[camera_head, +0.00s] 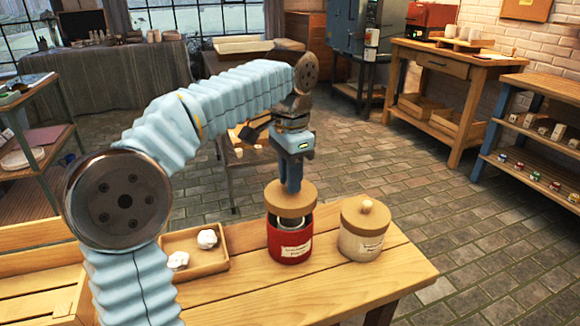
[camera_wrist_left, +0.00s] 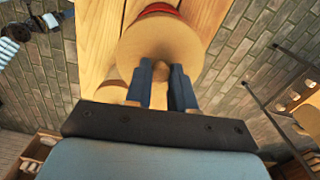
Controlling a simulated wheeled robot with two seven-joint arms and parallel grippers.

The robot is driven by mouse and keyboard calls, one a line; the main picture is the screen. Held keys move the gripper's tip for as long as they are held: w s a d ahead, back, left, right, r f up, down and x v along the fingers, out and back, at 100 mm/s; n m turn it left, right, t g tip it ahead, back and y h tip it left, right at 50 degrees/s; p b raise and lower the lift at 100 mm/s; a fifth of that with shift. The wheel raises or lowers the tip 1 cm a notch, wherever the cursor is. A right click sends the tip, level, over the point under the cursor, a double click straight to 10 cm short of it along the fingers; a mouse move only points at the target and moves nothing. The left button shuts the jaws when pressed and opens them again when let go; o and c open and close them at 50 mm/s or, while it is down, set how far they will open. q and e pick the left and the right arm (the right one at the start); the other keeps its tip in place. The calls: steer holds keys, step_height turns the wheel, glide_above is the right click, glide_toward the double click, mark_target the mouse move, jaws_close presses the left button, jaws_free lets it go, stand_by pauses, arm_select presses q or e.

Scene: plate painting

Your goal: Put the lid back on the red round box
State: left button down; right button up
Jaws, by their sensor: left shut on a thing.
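The red round box (camera_head: 290,246) stands upright on the wooden table, with a pale label on its front. My left gripper (camera_head: 291,186) is shut on the knob of the round wooden lid (camera_head: 290,202), and the fingers hide the knob. The lid is held above the red box, and part of the box's open top with something grey inside shows below it. In the left wrist view the lid (camera_wrist_left: 150,45) lies under my fingers (camera_wrist_left: 162,70), and a strip of the red box (camera_wrist_left: 157,8) shows beyond its edge. My right gripper is not in view.
A cream round box with its own wooden knobbed lid (camera_head: 364,214) stands close to the right. A shallow wooden tray (camera_head: 212,262) with white lumps lies to the left. The wooden table (camera_head: 375,285) is bare in front of the boxes.

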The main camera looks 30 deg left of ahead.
mark_target(290, 199)
arm_select(q)
steer(key=shift+f, duration=0.45)
step_height(290, 199, down, 2)
steer(key=shift+f+b, duration=0.25)
steer(key=shift+b, duration=0.9)
steer(key=shift+f+b, duration=0.6)
steer(key=shift+f, duration=0.45)
steer(key=shift+r+p, duration=0.1)
steer(key=shift+p, duration=0.4)
steer(key=shift+s+f, duration=0.1)
steer(key=shift+f, duration=0.15)
steer(key=shift+p, duration=0.3)
steer(key=shift+c, duration=2)
jaws_free()
